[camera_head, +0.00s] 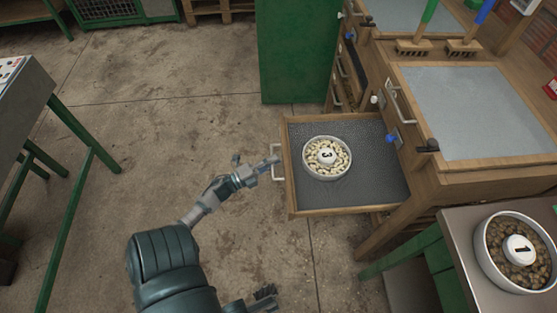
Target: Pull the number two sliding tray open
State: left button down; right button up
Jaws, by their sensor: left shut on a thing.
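A wooden sliding tray (292,200) with a dark mesh bottom stands pulled out from the wooden machine on the right. A number on this tray cannot be made out. A white bowl (311,168) of pale nuts marked 3 sits in it. My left gripper (270,163) is shut on the tray's pale metal handle (276,175) at its left edge; the fingers cover part of the handle. My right gripper (264,297) shows only partly at the bottom edge, apart from the tray, and its opening is unclear.
A metal table (455,225) at the lower right holds a bowl (488,262) marked 1. A green panel (295,50) stands behind the tray. Brushes (412,47) lie on the machine. A green-legged table (75,125) is at the left. The concrete floor between is clear.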

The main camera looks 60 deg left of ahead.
pick_arm(q)
jog(key=shift+s+d+f, duration=0.15)
jog(key=shift+f, duration=0.3)
jog(key=c, duration=1.2)
grip_release()
jog(key=shift+r, duration=0.2)
jog(key=s+f, duration=0.2)
jog(key=s, duration=0.9)
jog(key=shift+s+f, duration=0.15)
jog(key=shift+s, duration=0.2)
